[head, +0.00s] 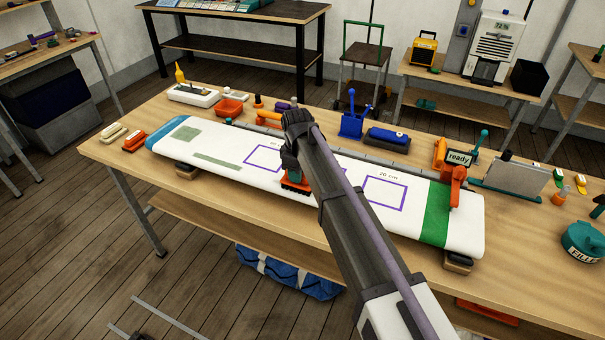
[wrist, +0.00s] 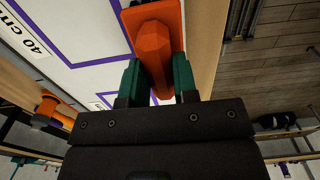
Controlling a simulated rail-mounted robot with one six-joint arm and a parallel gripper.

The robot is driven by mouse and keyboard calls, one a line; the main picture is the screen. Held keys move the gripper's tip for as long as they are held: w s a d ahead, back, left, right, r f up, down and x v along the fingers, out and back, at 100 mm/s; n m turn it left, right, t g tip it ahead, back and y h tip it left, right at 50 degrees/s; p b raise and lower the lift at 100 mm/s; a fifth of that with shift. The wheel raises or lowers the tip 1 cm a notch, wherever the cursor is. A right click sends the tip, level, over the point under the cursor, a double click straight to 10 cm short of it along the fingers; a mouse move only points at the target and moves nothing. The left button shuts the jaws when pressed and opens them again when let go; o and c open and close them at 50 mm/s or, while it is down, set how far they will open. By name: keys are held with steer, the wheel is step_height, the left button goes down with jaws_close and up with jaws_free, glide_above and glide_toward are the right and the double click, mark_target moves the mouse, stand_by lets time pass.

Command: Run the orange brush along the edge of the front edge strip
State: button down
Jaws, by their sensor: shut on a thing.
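The orange brush (head: 296,187) is upright at the near side of a long white board (head: 230,150). My gripper (head: 298,172) is shut on the brush handle from above. In the wrist view the brush (wrist: 153,45) stands between the two green fingers of my gripper (wrist: 155,78), its orange head pointing away from me. The brush head lies over the board's near long edge (wrist: 186,25); I cannot tell whether the bristles touch it. No separate front edge strip can be told apart from the board's near edge. My arm hides part of the board.
The board has purple outlined boxes and a green band (head: 437,215). Behind it stand an orange tray (head: 229,108), a blue holder (head: 352,125) and a "ready" sign (head: 459,157). An orange clamp (head: 452,185) sits on the board's right end. Bare tabletop (head: 520,250) lies at the right.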

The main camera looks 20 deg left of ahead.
steer(key=shift+a, duration=0.65)
steer(key=shift+w+a, duration=0.1)
steer(key=shift+a, duration=1.35)
steer(key=shift+a, duration=1.45)
steer(key=shift+w+a, duration=0.1)
steer(key=shift+a, duration=1.35)
